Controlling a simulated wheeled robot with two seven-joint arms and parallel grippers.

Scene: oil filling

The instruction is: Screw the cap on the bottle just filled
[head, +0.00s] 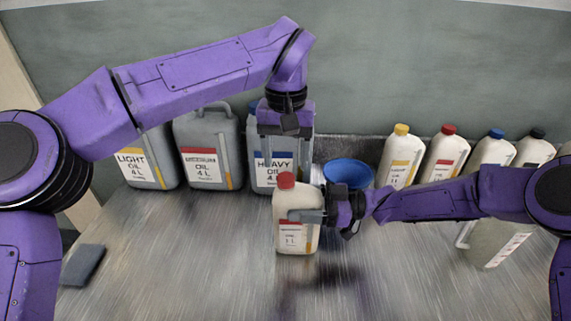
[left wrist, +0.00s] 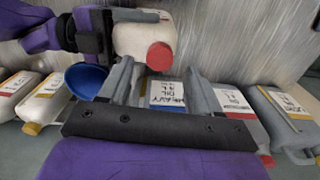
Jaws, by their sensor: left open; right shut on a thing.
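A white bottle (head: 297,238) with a red label stands upright in the middle, and a red cap (head: 286,181) sits on its top. My right gripper (head: 318,216) is shut on the bottle's side. The bottle seems raised a little, with a dark shadow below it on the table. My left gripper (head: 283,124) is open and empty, above and behind the cap. In the left wrist view the red cap (left wrist: 160,56) shows between the open fingers (left wrist: 158,85), apart from them. I cannot tell how tightly the cap sits.
Grey light (head: 148,160), medium (head: 210,148) and heavy (head: 268,178) oil cans stand along the back left. A blue funnel or bowl (head: 348,172) is behind the bottle. Several capped white bottles (head: 447,155) line the back right. A dark flat pad (head: 84,265) lies front left. The table's front is clear.

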